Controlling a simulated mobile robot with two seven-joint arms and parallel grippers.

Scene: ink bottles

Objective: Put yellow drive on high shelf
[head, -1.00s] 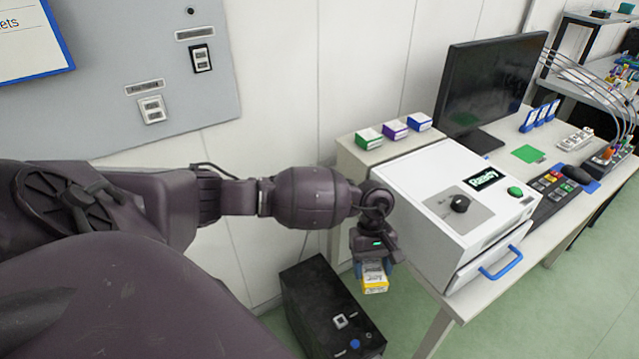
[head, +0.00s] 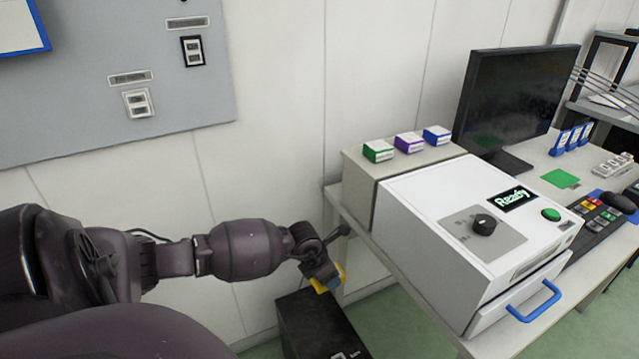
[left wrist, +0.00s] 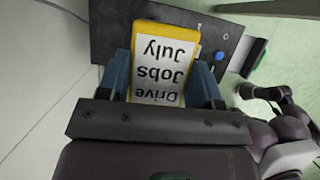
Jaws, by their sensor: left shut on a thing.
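My left gripper (head: 328,285) is shut on the yellow drive (head: 341,272), left of the table and above a black box. In the left wrist view the yellow drive (left wrist: 163,62) sits between the two blue fingers of the gripper (left wrist: 163,90). Its white label reads "Drive Jobs July", upside down in that view. In the head view the gripper hides most of the drive. A shelf behind the desk (head: 610,115) shows partly at the right edge; I cannot tell whether it is the high shelf. My right gripper is not in view.
The black box (head: 318,330) stands on the floor below the drive. The white machine reading "Ready" (head: 440,215) is on the table. Green, purple and blue boxes (head: 408,142) stand on a cabinet behind it. A monitor (head: 515,100) is farther right. The wall is close behind my arm.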

